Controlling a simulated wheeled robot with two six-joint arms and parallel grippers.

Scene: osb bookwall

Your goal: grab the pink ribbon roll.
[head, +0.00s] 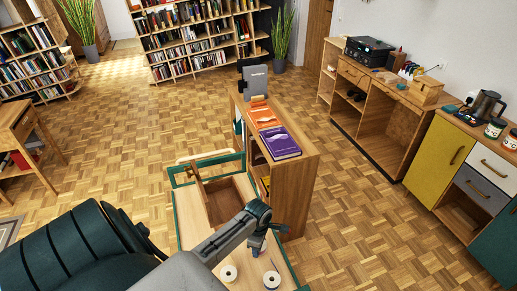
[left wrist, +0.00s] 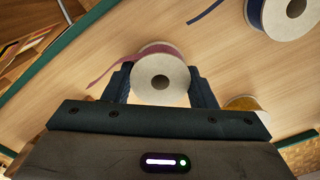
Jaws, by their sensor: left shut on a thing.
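The pink ribbon roll (left wrist: 142,80) sits between the two dark fingers of my left gripper (left wrist: 161,76) in the left wrist view. Its white round face with a centre hole points at the camera, and a loose pink tail stretches to the left. My left gripper (head: 260,238) is shut on it and points down over the wooden tray-like surface in the head view, where the gripper mostly hides the roll. Whether the roll still touches the surface, I cannot tell. My right gripper is not in view.
A blue ribbon roll (left wrist: 277,22) and a yellow ribbon roll (left wrist: 246,103) lie close by. Two white-faced rolls (head: 229,273) show in the head view. A small open wooden box (head: 226,199) and a bookcase with books on top (head: 300,172) stand just beyond.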

